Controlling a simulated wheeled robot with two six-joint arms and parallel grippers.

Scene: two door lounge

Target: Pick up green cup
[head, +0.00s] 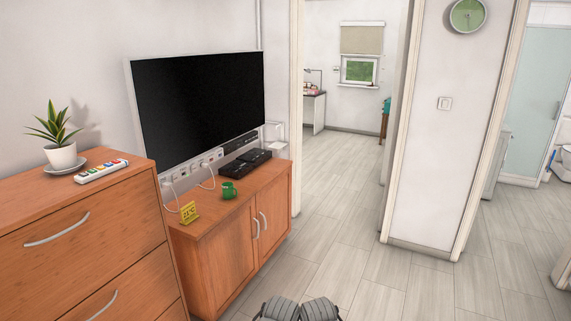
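A small green cup (229,190) stands upright on the low wooden TV cabinet (215,264), near its front edge. It is in the left half of the head view, in front of the black devices and to the right of a yellow display showing a temperature. Its handle appears to point right. Two dark grey rounded parts of mine show at the bottom middle edge, well apart from the cup. I make out no gripper fingers in this view.
The yellow display (188,212), white cables, a power strip (193,167) and black devices (247,163) surround the cup. The large TV (200,105) is behind. A taller dresser (85,240) with a potted plant (60,140) stands left. The wooden floor (350,240) to the right is clear.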

